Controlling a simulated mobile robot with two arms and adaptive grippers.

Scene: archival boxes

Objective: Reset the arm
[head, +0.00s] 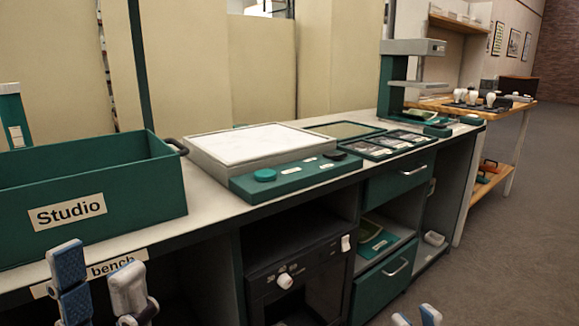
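My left gripper (98,268) is at the lower left, in front of the bench edge, below the green Studio box. Its two blue-and-grey fingers stand apart with nothing between them. My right gripper (417,316) is at the bottom edge, right of centre. Only its two fingertips show, with a gap between them; the rest of it is out of frame. Neither gripper touches anything that I can see.
The bench top (215,208) runs from left to back right. On it are the green Studio box (140,195), a white light panel (255,145), dark trays (365,150) and a green stand (392,85). Cabinets and drawers lie below. Open floor (510,260) is at right.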

